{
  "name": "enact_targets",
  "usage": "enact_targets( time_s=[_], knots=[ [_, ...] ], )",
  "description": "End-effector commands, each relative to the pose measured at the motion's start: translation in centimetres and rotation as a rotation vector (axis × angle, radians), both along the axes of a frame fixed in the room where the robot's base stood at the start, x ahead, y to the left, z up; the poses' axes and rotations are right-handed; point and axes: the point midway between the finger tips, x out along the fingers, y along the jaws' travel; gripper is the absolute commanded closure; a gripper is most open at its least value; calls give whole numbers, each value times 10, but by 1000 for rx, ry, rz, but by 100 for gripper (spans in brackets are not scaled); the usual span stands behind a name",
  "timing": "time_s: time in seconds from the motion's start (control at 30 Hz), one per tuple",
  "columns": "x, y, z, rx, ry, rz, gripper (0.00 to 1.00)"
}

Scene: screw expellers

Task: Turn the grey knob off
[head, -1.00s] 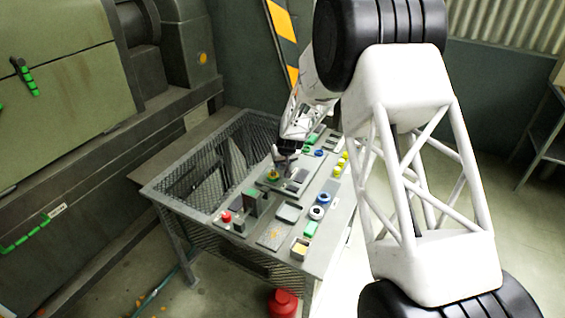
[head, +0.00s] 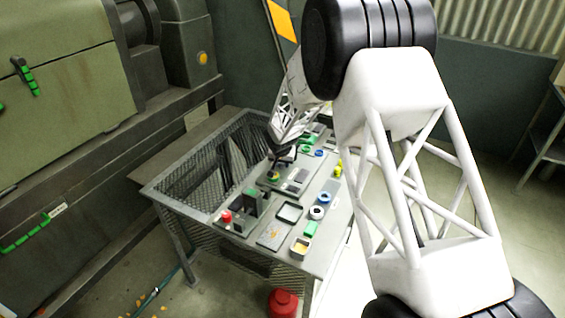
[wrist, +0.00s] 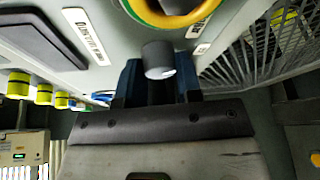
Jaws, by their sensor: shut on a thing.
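The grey knob (wrist: 158,58) is a short dark grey cylinder with a paler end, in the upper middle of the wrist view, on the grey control panel (wrist: 113,35). My gripper (wrist: 160,78) has its two bluish fingers on either side of the knob and is shut on it. In the head view my gripper (head: 276,162) reaches down to the far left part of the panel. The knob cannot be made out there behind the gripper.
A yellow and green ring (wrist: 170,10) is close to the knob. Yellow knobs (wrist: 18,84) line the panel at left. A red button (head: 226,216) and a raised dark box (head: 250,203) stand on the panel's near part. A mesh guard (head: 195,178) lies left of it.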

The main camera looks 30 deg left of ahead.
Motion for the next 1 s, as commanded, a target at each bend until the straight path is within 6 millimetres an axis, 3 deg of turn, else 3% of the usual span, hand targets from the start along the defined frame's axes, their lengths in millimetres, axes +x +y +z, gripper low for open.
enact_targets(
  time_s=[0.7,1.0],
  knots=[
    [-1,4,2,4,-2,-391,91],
    [-1,4,1,4,-1,-477,91]
  ],
)
